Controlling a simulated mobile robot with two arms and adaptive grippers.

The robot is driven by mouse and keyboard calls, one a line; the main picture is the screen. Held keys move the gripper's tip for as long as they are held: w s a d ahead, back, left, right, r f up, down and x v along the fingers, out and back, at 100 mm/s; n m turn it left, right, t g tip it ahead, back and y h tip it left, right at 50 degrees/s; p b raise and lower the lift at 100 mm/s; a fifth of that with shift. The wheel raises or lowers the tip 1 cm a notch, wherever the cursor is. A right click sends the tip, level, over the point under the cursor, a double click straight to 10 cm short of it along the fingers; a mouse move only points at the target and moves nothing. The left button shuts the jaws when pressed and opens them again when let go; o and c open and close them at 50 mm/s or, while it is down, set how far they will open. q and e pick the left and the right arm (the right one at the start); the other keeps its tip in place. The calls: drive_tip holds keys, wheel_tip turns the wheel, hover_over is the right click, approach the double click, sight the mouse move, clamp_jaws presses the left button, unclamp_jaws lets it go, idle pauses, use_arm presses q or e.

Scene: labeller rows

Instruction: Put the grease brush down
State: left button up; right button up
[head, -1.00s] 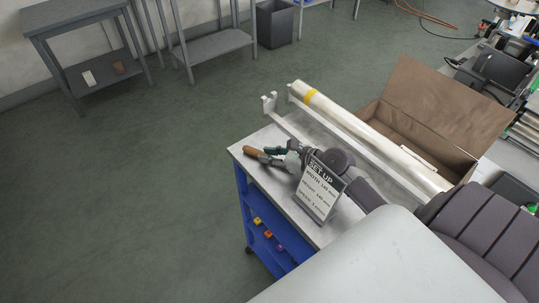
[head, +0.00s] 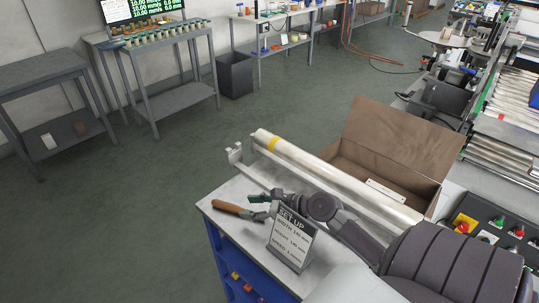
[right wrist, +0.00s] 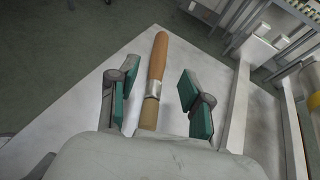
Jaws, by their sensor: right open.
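The grease brush (head: 231,209) lies on the white top of the blue cart (head: 222,190), near its left edge. It has a brown wooden handle, a metal ferrule and a pale bristle end. It also shows in the right wrist view (right wrist: 158,56), lying on the white surface with the handle pointing away. My right gripper (head: 260,206) is open around it in the picture. In the right wrist view the green-padded fingers (right wrist: 155,88) stand on either side of the brush, with clear gaps to it. My left gripper is not in view.
A "SET UP" sign (head: 290,240) stands close in front of my right gripper. A long white roller with a yellow band (head: 330,172) lies behind it on a rail, beside an open cardboard box (head: 400,140). Grey side tables (head: 180,100) and a bin (head: 235,75) stand farther back.

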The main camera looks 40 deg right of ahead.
drive_tip(key=v, duration=0.7)
drive_tip(key=shift+s+d+r, duration=0.1)
drive_tip(key=shift+s+r, duration=0.05)
drive_tip(key=shift+s, duration=0.1)
